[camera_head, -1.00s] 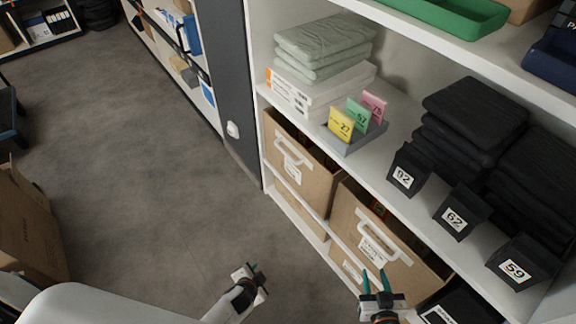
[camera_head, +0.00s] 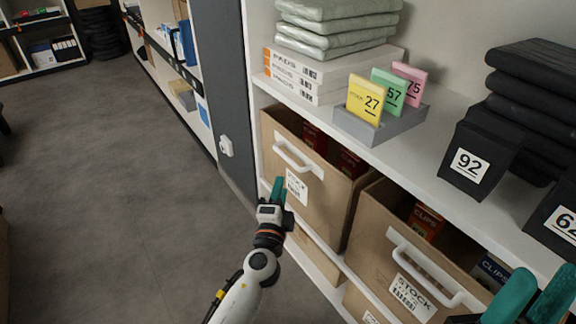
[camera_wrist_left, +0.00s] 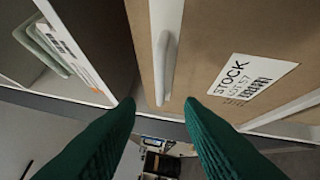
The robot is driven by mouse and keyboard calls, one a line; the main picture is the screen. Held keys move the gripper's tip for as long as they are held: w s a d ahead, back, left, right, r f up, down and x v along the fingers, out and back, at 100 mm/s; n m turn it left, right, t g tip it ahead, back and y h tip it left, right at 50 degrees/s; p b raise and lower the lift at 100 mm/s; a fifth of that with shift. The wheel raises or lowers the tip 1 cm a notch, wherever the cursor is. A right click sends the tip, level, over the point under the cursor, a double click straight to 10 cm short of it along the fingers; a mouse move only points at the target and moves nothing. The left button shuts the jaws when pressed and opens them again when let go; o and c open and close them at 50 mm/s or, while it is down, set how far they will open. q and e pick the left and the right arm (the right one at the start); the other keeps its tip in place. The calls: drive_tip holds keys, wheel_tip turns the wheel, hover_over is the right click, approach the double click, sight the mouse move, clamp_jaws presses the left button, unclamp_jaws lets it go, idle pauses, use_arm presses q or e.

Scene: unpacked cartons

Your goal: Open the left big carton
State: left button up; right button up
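The left big carton (camera_head: 325,205) is a brown box on the lower shelf with a white handle (camera_head: 299,157) and a STOCK label on its front. Its open top shows red boxes inside. My left gripper (camera_head: 279,190) is in front of its left part, below and left of the handle. In the left wrist view the gripper (camera_wrist_left: 159,102) has its teal fingers apart with nothing between the tips. The handle (camera_wrist_left: 165,65) and carton front (camera_wrist_left: 210,50) lie beyond them. My right gripper (camera_head: 532,290) is open and empty at the lower right.
A second carton (camera_head: 375,245) with a handle stands to the right. A dark post (camera_head: 220,80) stands left. The floor (camera_head: 100,190) is clear.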

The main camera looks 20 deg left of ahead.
sight(287, 157)
use_arm(q)
drive_tip(key=w, duration=0.3)
drive_tip(key=w+a+r, duration=0.1)
drive_tip(key=w, duration=0.7)
drive_tip(key=shift+a+r+b, duration=0.2)
drive_tip(key=shift+b, duration=0.2)
clamp_jaws()
